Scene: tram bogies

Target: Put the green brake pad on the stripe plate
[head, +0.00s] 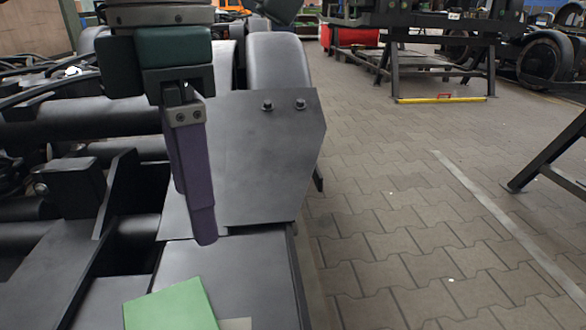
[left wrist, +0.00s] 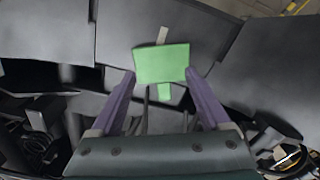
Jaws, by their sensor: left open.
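The green brake pad (head: 172,308) lies at the bottom edge of the head view, on a flat dark grey plate (head: 232,268). My left gripper (head: 205,236) has purple fingers and points down above the plate. In the wrist view, it (left wrist: 160,74) is open, with nothing gripped.
A raised dark panel with two bolts (head: 262,150) stands just behind the left gripper. Dark bogie pipes and brackets (head: 75,190) fill the left side. The paved floor (head: 400,220) to the right is mostly clear, with a dark stand (head: 440,70) farther back.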

